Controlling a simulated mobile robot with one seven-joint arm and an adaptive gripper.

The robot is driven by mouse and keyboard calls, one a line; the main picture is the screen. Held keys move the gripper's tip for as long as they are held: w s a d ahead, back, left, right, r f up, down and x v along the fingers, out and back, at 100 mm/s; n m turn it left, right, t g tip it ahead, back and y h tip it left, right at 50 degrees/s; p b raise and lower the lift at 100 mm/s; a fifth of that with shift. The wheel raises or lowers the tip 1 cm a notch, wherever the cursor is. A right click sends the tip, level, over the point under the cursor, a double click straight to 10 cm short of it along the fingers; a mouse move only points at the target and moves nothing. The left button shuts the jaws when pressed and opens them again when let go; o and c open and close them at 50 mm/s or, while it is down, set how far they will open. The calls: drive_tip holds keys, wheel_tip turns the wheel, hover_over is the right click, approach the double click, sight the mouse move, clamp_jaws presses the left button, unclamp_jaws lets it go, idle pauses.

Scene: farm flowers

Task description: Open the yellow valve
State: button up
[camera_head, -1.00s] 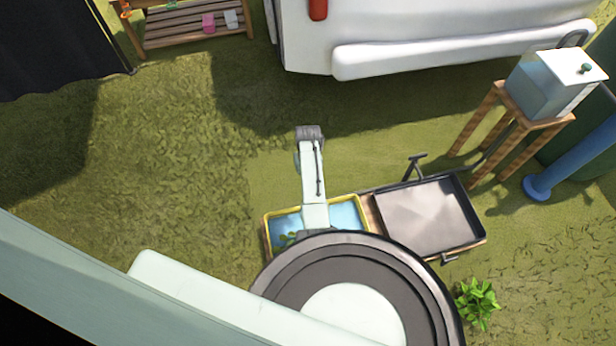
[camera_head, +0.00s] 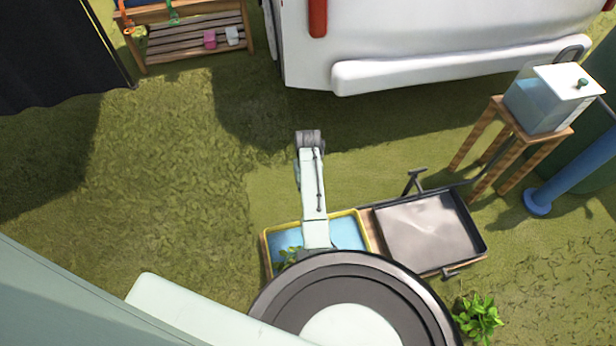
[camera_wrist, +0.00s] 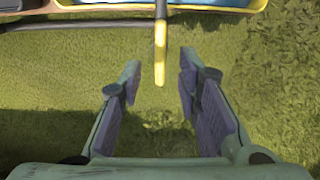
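The yellow valve handle (camera_wrist: 160,52) shows in the wrist view as a narrow upright bar at the upper middle, below a yellow-rimmed edge. My gripper (camera_wrist: 159,80) is open and empty, with one finger on each side of the handle's line. The handle's lower end appears between the fingertips, with a gap on both sides; I cannot tell the depth. In the head view a yellow-rimmed tub (camera_head: 347,234) of blue water lies partly under my arm. My gripper and the yellow handle cannot be made out there.
A dark tray (camera_head: 481,236) with a black lever (camera_head: 413,182) adjoins the tub on the right. A clear water tank (camera_head: 535,105) stands on a wooden stand (camera_head: 482,134). A white vehicle (camera_head: 420,45) is at the back. Grass to the left is open.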

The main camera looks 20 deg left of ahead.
wheel_tip(320, 180, up, 7)
drive_tip(key=shift+r, duration=0.15)
idle(0.5)
